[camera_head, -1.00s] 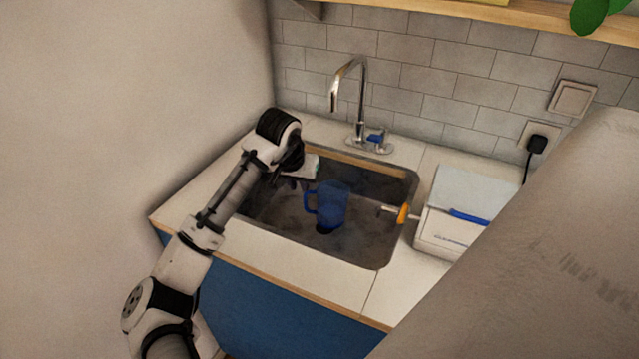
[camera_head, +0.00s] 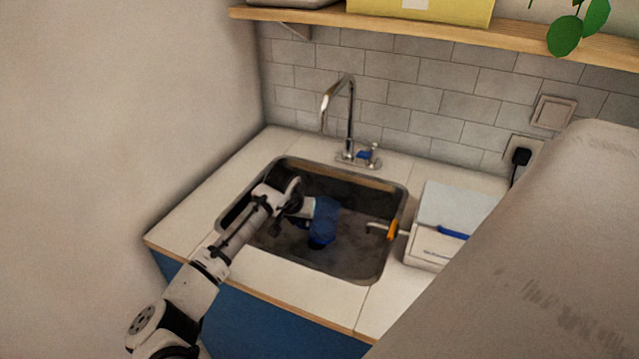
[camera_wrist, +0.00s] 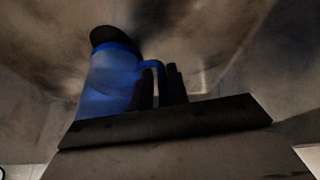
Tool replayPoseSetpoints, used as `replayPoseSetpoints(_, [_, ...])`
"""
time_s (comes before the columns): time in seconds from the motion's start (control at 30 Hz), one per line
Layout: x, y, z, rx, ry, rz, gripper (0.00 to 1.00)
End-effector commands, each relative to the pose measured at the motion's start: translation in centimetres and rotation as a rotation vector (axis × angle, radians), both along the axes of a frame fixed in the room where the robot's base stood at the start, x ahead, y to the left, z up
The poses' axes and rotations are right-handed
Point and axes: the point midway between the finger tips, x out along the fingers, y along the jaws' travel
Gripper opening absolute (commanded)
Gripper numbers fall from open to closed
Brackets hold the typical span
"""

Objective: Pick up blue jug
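The blue jug (camera_head: 324,220) is in the sink basin, beside the end of my arm, which partly covers its left side. In the wrist view the jug (camera_wrist: 108,82) shows at upper left, with a dark round end at its top in the picture and its handle towards the right. My gripper (camera_wrist: 162,82) has its two dark fingers at the handle, one on each side, with blue handle showing between them. Whether the fingers press on the handle is too dark to tell. In the head view my gripper (camera_head: 306,208) reaches the jug's left side; its fingers are hidden there.
The sink (camera_head: 345,270) has raised walls around the jug. A tap (camera_head: 348,115) stands behind it. A white box (camera_head: 428,245) and an orange-and-metal fitting (camera_head: 391,229) are at right. A shelf (camera_head: 400,24) runs above. The left counter (camera_head: 200,200) is clear.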

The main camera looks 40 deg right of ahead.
Motion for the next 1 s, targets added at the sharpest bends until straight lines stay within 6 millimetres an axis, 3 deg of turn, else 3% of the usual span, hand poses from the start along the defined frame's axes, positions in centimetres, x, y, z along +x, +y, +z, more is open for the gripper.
replayPoseSetpoints(0.1, [0.0, 0.0, 0.0, 0.000, 0.000, 0.000, 0.16])
replayPoseSetpoints(0.23, [0.0, 0.0, 0.0, 0.000, 0.000, 0.000, 0.01])
replayPoseSetpoints(0.67, [0.0, 0.0, 0.2, -0.001, 0.000, 0.001, 0.00])
replayPoseSetpoints(0.83, [0.1, 0.0, 1.9, -0.003, -0.001, 0.001, 0.00])
replayPoseSetpoints(1.0, [0.0, -0.1, 5.5, -0.003, -0.004, 0.000, 0.00])
